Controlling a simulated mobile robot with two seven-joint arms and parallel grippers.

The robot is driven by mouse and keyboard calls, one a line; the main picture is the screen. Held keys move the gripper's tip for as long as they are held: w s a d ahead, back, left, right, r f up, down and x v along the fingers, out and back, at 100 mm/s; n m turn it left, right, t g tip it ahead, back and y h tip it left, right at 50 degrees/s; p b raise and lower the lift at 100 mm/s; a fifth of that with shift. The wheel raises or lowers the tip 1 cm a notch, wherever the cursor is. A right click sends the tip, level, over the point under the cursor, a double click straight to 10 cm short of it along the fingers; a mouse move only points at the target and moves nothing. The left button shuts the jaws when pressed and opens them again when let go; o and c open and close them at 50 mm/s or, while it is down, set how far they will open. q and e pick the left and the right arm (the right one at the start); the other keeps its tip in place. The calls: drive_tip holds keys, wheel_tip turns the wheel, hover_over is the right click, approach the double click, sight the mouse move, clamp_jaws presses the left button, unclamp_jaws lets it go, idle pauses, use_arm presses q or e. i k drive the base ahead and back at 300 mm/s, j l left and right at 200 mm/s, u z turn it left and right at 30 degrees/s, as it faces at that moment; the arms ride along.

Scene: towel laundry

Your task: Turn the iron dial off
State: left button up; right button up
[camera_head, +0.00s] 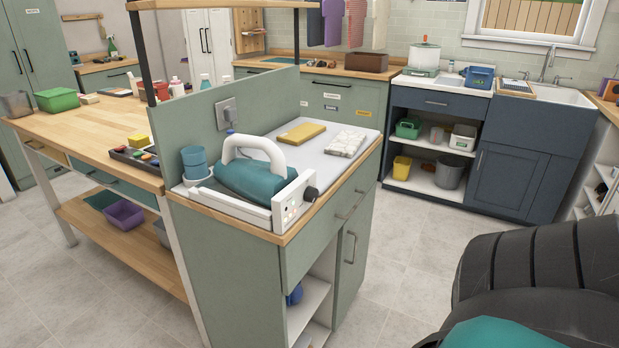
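The iron (262,178) has a teal body and a white arched handle. It rests on the worktop of a green cabinet, near the front edge. A white panel (290,205) stands at its right end. A dark round dial (311,193) sticks out from the right side of that panel. Its setting is too small to read. Neither of my grippers shows in this view. A large black ribbed shape with a teal part fills the bottom right corner and looks like part of my own body.
Behind the iron lie a yellow folded cloth (301,133) and a pale patterned cloth (346,144). A green backboard (225,105) with a wall socket closes the worktop's left side. The floor (390,250) right of the cabinet is clear.

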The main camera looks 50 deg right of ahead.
sight(311, 195)
drive_tip(key=z, duration=1.55)
